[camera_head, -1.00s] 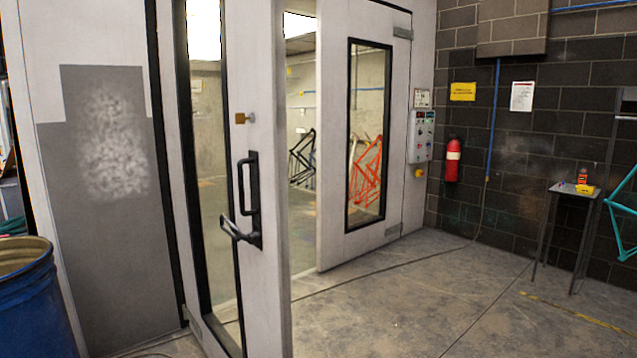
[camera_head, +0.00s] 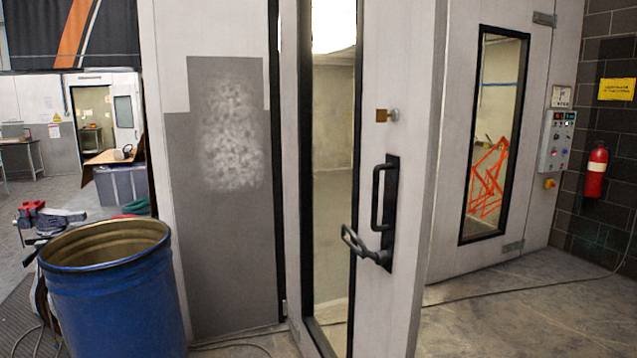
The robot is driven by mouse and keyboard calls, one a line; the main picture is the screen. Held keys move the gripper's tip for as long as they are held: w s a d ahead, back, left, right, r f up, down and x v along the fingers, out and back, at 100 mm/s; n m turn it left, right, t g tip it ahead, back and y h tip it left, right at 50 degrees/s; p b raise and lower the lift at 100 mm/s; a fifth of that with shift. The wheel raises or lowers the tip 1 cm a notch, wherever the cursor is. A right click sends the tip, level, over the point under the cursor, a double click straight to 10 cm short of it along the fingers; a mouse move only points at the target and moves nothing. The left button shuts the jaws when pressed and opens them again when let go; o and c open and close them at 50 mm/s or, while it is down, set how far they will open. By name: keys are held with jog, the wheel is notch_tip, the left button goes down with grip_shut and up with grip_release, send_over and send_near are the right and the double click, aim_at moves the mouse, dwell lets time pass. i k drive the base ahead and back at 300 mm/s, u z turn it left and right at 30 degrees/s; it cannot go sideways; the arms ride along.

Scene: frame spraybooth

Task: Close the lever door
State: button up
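The lever door (camera_head: 407,135) is a white panel with a tall glass window in a black frame, and it stands open, swung out toward me. Its black handle plate (camera_head: 390,215) carries an upright grip, with a lever (camera_head: 362,245) sticking out below it toward the left. A small brass-coloured latch piece (camera_head: 383,115) sits above the handle. The other door panel (camera_head: 455,150), behind and to the right, has a window with a red frame shape showing through it. My gripper is not in view.
An open blue drum (camera_head: 110,300) stands at the lower left, in front of the grey-patched booth wall (camera_head: 225,270). A control box (camera_head: 556,140) and a fire extinguisher (camera_head: 596,172) are at the right. A cable (camera_head: 530,290) crosses the floor. Bare concrete floor (camera_head: 520,325) lies at the lower right.

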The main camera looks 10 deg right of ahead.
aim_at(400, 45)
jog(key=i, duration=1.2)
jog(key=k, duration=1.2)
jog(key=u, duration=0.95)
jog(key=i, duration=1.35)
jog(key=z, duration=0.15)
